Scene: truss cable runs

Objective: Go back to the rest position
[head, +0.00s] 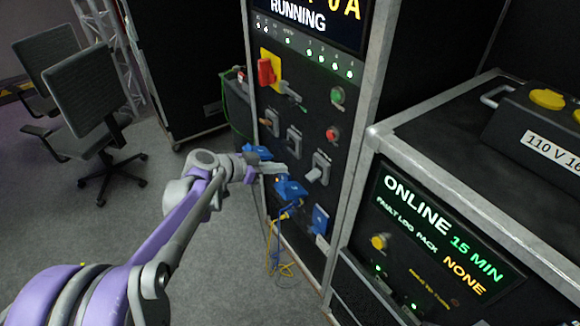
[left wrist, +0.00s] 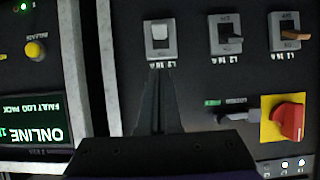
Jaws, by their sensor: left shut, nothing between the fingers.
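My left arm reaches in from the lower left of the head view. Its gripper (head: 282,169) is at the front of the black power panel (head: 300,105), beside the grey breaker switches and above a blue plug. In the left wrist view, turned about upside down, the narrow fingers (left wrist: 157,80) are shut together and empty. Their tips appear just below the breaker with the pale lever (left wrist: 159,38); I cannot tell whether they touch the panel. The same breaker appears to be the rightmost one in the head view (head: 318,168). My right gripper is not in view.
Blue plugs (head: 291,189) with yellow cables (head: 279,262) hang low on the panel. A red rotary switch (head: 266,72) is above. A black case (head: 445,220) with an ONLINE display stands at right. Office chairs (head: 91,92) stand at left; grey floor (head: 120,225) between is clear.

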